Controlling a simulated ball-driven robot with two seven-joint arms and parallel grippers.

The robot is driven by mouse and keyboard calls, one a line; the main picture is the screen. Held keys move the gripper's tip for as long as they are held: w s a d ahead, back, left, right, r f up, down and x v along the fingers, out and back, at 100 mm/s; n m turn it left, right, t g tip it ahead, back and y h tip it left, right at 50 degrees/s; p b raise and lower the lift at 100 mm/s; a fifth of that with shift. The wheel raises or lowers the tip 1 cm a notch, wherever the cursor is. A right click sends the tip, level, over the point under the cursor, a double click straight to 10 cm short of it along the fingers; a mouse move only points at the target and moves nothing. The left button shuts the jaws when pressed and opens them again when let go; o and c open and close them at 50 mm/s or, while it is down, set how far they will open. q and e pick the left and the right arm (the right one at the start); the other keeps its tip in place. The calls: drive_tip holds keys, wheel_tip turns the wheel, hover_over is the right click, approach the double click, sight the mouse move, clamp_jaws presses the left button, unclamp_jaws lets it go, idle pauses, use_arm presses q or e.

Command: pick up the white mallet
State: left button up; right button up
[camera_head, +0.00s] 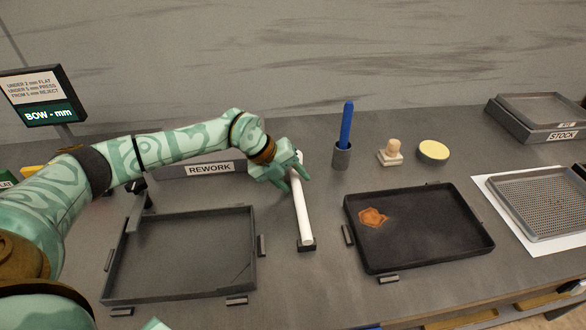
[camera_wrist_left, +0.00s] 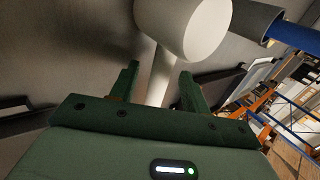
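The white mallet (camera_head: 303,212) shows in the head view as a long white shaft with its lower end at a small black base (camera_head: 306,244). My left gripper (camera_head: 300,178) is at the shaft's upper part and hides some of it. In the left wrist view, the mallet's thick round white head (camera_wrist_left: 195,25) is close to the camera, and its shaft runs down behind it. My left gripper's two green fingers (camera_wrist_left: 158,88) are apart, with the shaft showing between them and a gap at the left finger. Contact cannot be told. My right gripper is not in view.
A dark tray (camera_head: 185,255) lies left of the mallet, a black tray (camera_head: 430,235) with an orange-brown patch (camera_head: 373,217) right. A blue-handled tool (camera_head: 347,125) stands in a grey cup (camera_head: 342,156) behind. A stamp (camera_head: 391,153) and round yellow-topped pad (camera_head: 433,151) are nearby.

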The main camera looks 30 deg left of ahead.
use_arm(q)
clamp_jaws()
drive_tip(key=shift+r, duration=0.15)
drive_tip(key=shift+r, duration=0.2)
wheel_tip(320, 180, up, 2)
drive_tip(key=shift+w+r+p, duration=0.1)
drive_tip(key=shift+r+p, duration=0.15)
drive_tip(key=shift+p, duration=0.35)
drive_tip(key=s+d+r+p, duration=0.3)
drive_tip(key=s+d+r, duration=0.1)
drive_tip(key=s+r, duration=0.6)
drive_tip(key=s, duration=0.3)
drive_tip(key=shift+s, duration=0.3)
